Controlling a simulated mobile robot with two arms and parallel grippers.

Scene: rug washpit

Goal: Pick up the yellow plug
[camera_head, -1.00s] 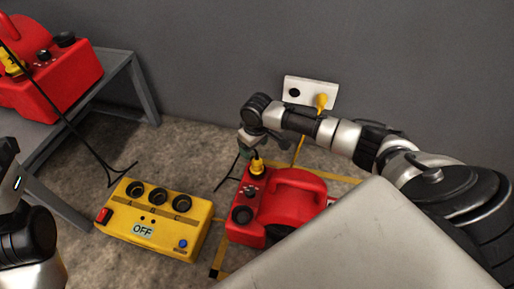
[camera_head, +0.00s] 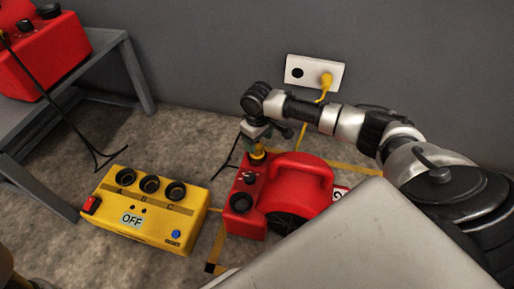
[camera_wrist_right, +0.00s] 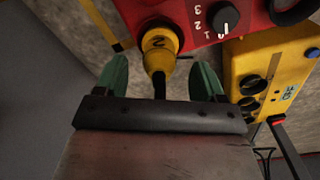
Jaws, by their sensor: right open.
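The yellow plug (camera_head: 258,153) stands upright in the top of the red machine (camera_head: 300,182) on the floor. In the right wrist view the yellow plug (camera_wrist_right: 158,52) carries a dark mark and a dark cable leads back from it toward my gripper. My right gripper (camera_head: 254,138) is just above the plug in the head view. In the wrist view its green fingers (camera_wrist_right: 161,72) are open, one on each side of the plug's cable end, with gaps visible. My left gripper is out of view.
A yellow box (camera_head: 150,212) with several black sockets and an OFF label lies left of the red machine. Another yellow plug (camera_head: 326,81) sits in the white wall outlet (camera_head: 303,74). A grey bench (camera_head: 118,62) carries another red machine (camera_head: 45,55) at far left.

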